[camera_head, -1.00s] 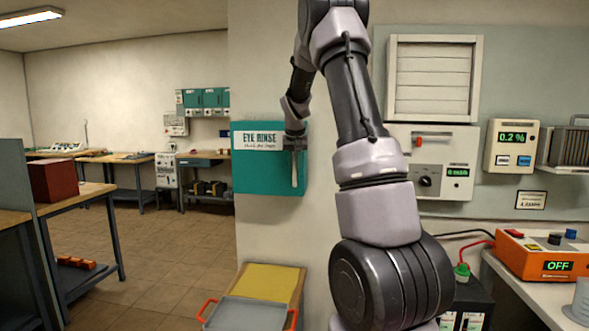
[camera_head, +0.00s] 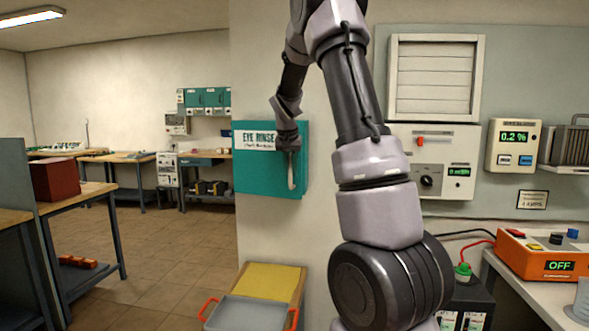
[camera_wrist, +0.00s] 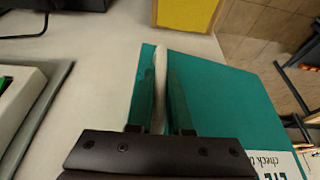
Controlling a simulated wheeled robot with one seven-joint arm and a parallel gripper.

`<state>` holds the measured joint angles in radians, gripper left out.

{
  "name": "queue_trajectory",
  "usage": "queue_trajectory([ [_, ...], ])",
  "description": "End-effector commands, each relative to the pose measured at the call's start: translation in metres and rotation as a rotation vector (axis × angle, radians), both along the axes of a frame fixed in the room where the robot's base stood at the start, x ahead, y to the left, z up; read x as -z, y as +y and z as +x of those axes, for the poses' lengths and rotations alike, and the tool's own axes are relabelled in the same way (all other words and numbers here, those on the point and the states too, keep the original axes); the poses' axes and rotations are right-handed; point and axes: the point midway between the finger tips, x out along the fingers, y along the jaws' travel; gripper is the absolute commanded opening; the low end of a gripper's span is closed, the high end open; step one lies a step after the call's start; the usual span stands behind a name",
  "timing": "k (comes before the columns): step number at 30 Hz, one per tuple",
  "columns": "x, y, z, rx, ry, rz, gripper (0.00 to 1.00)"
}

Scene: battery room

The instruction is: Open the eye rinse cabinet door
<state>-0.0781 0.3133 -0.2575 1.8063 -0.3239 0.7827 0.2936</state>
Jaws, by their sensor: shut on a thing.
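The eye rinse cabinet (camera_head: 255,175) is a teal box on the wall with a white "EYE RINSE" label across its front. Its pale vertical handle (camera_head: 291,172) is near the right edge of the door. In the head view my gripper (camera_head: 289,148) is at the upper part of the handle. In the wrist view my gripper (camera_wrist: 157,85) has its two fingers closed on either side of the pale handle (camera_wrist: 160,88), with the teal door (camera_wrist: 225,105) behind. The door seems slightly ajar at its right edge; the inside is hidden.
Below the cabinet a grey tray with orange handles (camera_head: 250,314) sits by a yellow surface (camera_head: 272,278). Wall instruments and an orange power unit (camera_head: 540,256) stand to the right. Open floor (camera_head: 165,250) lies left of the cabinet.

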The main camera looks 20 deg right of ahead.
Motion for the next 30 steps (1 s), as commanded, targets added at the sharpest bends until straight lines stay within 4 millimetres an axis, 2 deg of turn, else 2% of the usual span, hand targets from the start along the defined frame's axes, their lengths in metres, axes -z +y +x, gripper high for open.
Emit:
queue_trajectory([
  [1,-0.001,0.012,-0.006,0.028,-0.002,-0.001,0.0],
  [9,-0.001,0.068,-0.034,0.276,0.0,-0.002,0.0],
  [15,-0.001,0.114,-0.046,0.469,-0.002,-0.003,0.0],
  [23,0.0,0.174,-0.048,0.719,-0.001,-0.002,0.0],
  [30,0.0,0.222,-0.039,0.919,-0.003,-0.001,0.0],
])
